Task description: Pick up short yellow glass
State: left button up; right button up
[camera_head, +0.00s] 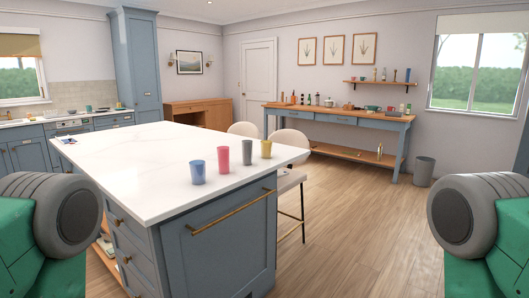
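A short yellow glass (266,149) stands upright on the white top of the kitchen island (135,160), near its right end. It is the rightmost of a row of glasses. To its left stand a grey glass (247,155), a pink-red glass (222,156) and a blue glass (197,172). The yellow one looks shorter than the grey and pink-red ones. Parts of my two arms show at the left and right lower edges of the view. Neither gripper is in view, and nothing touches the yellow glass.
Two pale stools (291,144) stand at the island's far right side, close behind the glasses. A brass rail (234,212) runs along the island's front. A blue workbench (338,119) stands by the back wall, with a bin (424,171) beside it. The wooden floor (350,225) at right is clear.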

aim_at(266, 144)
jog(key=i+l+u, duration=0.15)
jog(key=i+l, duration=0.55)
jog(key=i, duration=0.1)
